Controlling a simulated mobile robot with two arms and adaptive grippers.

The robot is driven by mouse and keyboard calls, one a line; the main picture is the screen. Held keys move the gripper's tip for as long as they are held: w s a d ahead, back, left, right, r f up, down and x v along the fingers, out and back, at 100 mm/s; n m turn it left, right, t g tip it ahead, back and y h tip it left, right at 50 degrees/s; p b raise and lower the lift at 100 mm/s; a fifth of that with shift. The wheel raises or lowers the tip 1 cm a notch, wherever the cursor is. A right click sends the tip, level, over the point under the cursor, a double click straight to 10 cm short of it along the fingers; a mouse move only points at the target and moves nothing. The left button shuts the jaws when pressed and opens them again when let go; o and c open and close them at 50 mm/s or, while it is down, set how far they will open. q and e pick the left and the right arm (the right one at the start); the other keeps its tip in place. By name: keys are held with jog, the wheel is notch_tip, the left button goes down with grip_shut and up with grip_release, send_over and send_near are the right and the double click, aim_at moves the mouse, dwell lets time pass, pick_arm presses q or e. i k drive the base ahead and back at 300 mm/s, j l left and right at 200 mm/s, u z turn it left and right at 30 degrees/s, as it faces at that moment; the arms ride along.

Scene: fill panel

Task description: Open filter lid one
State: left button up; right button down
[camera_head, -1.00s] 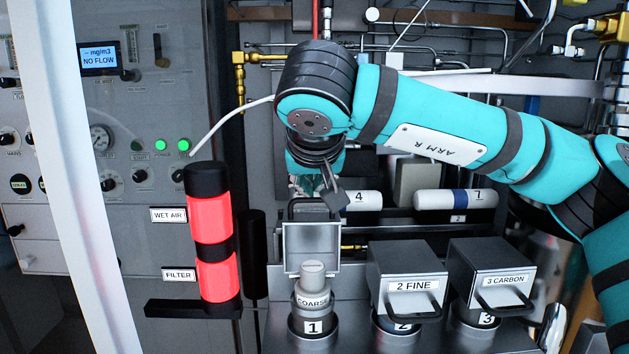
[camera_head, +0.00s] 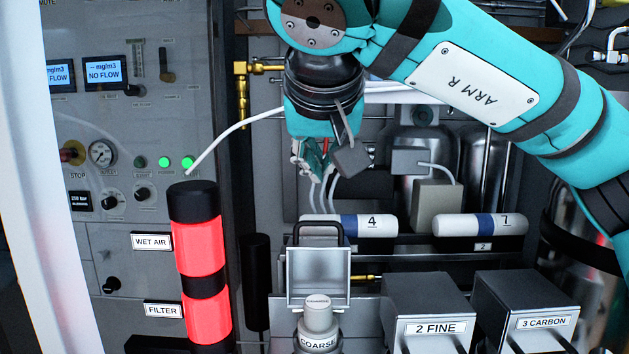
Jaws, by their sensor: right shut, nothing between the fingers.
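The lid of filter one (camera_head: 318,276) stands upright and open, with its black handle at the top. In front of it the grey coarse filter cartridge (camera_head: 319,322) is exposed, marked COARSE. My right gripper (camera_head: 333,172) hangs above and behind the open lid, apart from its handle. It is shut and empty. My left gripper is not in view.
The boxes of filter 2 FINE (camera_head: 430,296) and filter 3 CARBON (camera_head: 527,293) are closed, to the right. White cylinders 4 (camera_head: 355,225) and 7 (camera_head: 480,225) lie behind. A red-lit column (camera_head: 202,250) stands at left before the control panel (camera_head: 125,130).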

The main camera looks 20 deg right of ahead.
aim_at(316, 265)
jog(key=k+j, duration=0.2)
jog(key=k, duration=0.3)
jog(key=k+j, duration=0.2)
jog(key=k, duration=0.25)
jog(key=k+j, duration=0.2)
jog(key=k, duration=0.3)
